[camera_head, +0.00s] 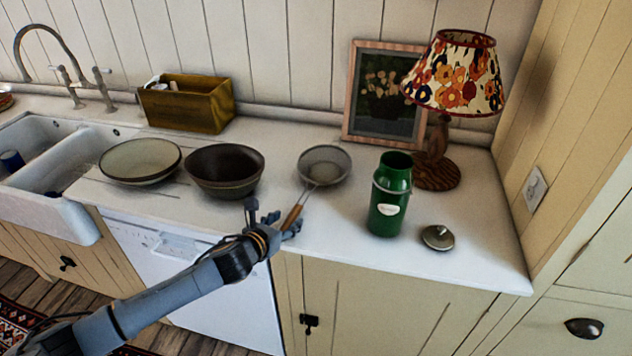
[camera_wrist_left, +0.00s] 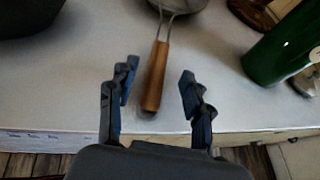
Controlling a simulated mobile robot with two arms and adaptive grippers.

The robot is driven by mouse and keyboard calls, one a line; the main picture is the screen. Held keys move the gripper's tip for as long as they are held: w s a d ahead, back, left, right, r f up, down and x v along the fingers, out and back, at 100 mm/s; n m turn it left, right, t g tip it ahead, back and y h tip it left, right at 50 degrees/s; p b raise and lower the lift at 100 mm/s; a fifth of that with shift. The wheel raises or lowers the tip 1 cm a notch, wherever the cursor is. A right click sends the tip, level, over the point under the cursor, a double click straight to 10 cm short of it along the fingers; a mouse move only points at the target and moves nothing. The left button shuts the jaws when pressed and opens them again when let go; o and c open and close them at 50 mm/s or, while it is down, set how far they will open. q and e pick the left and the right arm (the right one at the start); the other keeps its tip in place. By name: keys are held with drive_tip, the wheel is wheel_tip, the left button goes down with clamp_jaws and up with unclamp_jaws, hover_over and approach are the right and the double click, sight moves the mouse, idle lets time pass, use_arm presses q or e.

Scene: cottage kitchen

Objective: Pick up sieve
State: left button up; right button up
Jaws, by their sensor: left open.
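The sieve (camera_head: 325,163) has a round mesh bowl and lies on the white countertop. Its wooden handle (camera_head: 292,216) points to the counter's front edge. My left gripper (camera_head: 274,220) is at that front edge, by the handle's end. In the left wrist view my left gripper (camera_wrist_left: 157,90) is open, with the handle (camera_wrist_left: 155,78) between its two fingers, nearer the left one. The fingers do not appear to touch the handle. The sieve's bowl (camera_wrist_left: 180,4) is mostly cut off at the top of that view. My right gripper is not in view.
A dark bowl (camera_head: 225,170) and a pale bowl (camera_head: 140,160) stand left of the sieve. A green canister (camera_head: 390,195) stands to the right, with a lid (camera_head: 437,237) beside it. A lamp (camera_head: 456,75), a framed picture (camera_head: 383,95) and a wooden box (camera_head: 187,103) stand behind.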

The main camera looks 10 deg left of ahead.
sight(295, 211)
use_arm(q)
drive_tip(key=shift+r+p+x, duration=0.15)
drive_tip(key=shift+p+x, duration=0.15)
drive_tip(key=shift+x, duration=0.4)
drive_tip(key=shift+r+p+x, duration=0.15)
drive_tip(key=shift+p+x, duration=0.1)
drive_tip(key=shift+x, duration=1.8)
drive_tip(key=shift+a, duration=0.15)
clamp_jaws()
